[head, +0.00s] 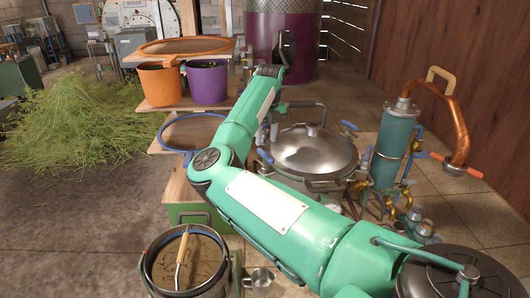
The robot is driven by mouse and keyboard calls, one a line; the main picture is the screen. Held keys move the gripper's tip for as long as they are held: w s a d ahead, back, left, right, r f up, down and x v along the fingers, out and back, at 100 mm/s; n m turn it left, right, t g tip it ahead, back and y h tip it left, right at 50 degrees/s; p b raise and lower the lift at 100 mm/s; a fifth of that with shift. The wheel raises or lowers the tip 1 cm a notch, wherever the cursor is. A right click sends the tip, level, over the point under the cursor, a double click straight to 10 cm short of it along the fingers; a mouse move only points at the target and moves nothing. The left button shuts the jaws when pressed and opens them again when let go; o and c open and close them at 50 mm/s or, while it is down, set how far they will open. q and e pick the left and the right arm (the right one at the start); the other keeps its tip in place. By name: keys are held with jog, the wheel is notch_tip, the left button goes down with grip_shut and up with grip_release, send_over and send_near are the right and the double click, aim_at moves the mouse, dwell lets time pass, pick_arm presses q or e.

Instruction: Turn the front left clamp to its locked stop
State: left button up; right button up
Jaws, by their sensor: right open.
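The still pot (313,152) has a domed steel lid and stands right of centre, with blue-handled clamps around its rim. The front left clamp (264,155) shows as a small blue handle at the left edge of the pot, close beside my green arm. My right arm crosses the picture from the lower right, bends at the elbow and rises to the wrist. My right gripper (272,135) hangs below the wrist near the left rim, small and partly hidden by my arm. It is open; I cannot tell whether it touches the clamp. My left gripper is out of view.
A teal condenser (393,150) with a copper pipe (455,110) stands to the right. Orange (163,85) and purple (207,84) buckets sit on a wooden shelf to the left. A bucket (187,262) with a wooden-handled tool and a metal cup (261,279) are in front.

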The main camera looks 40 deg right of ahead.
aim_at(265, 152)
jog(key=f+p, duration=0.1)
jog(key=f, duration=0.3)
jog(key=f+p, duration=0.1)
jog(key=f, duration=0.2)
jog(key=shift+a+f+p, duration=0.2)
jog(key=shift+f+p, duration=0.1)
jog(key=shift+f, duration=0.1)
jog(key=shift+c, duration=0.2)
grip_shut()
